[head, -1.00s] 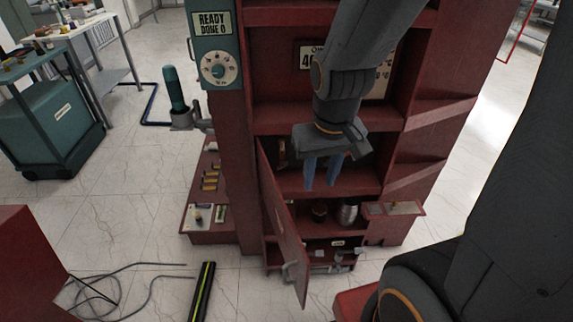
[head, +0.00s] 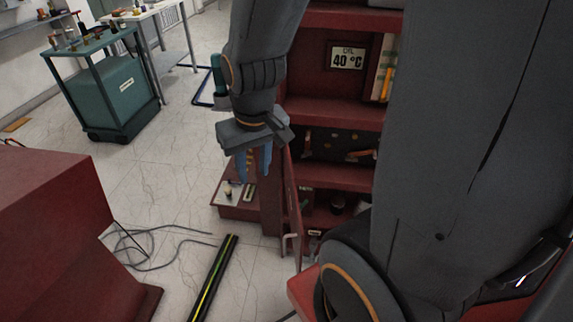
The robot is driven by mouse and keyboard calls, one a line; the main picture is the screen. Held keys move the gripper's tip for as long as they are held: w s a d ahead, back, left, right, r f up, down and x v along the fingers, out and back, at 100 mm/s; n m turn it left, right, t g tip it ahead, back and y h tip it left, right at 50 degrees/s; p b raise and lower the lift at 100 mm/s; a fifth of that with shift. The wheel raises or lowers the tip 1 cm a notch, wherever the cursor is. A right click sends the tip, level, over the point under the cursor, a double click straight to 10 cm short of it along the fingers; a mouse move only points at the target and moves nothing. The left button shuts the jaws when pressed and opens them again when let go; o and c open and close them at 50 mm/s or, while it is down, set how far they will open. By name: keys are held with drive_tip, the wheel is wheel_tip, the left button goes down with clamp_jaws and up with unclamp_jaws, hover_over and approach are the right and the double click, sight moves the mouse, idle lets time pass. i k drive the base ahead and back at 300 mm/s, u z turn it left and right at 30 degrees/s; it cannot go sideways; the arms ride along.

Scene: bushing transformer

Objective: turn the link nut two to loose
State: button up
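The red cabinet (head: 335,108) stands right of centre. Its middle compartment holds a dark board (head: 330,145) with orange-copper links at its left (head: 308,138) and right (head: 358,154) and small light dots that may be nuts. I cannot tell which is link nut two. My gripper (head: 254,178) points down, its two blue fingers apart with nothing seen between them. In the picture it is left of the board, by the top of the open cabinet door (head: 292,200), which shows nearly edge-on. My arm hides part of the cabinet's left side.
A small tray (head: 228,194) sits low at the cabinet's left. A black-and-yellow bar (head: 213,280) and grey cable (head: 150,262) lie on the floor. A red block (head: 60,230) stands left, a teal cart (head: 110,95) behind.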

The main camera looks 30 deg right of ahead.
sight(307, 152)
drive_tip(key=k, duration=0.65)
drive_tip(key=z, duration=0.7)
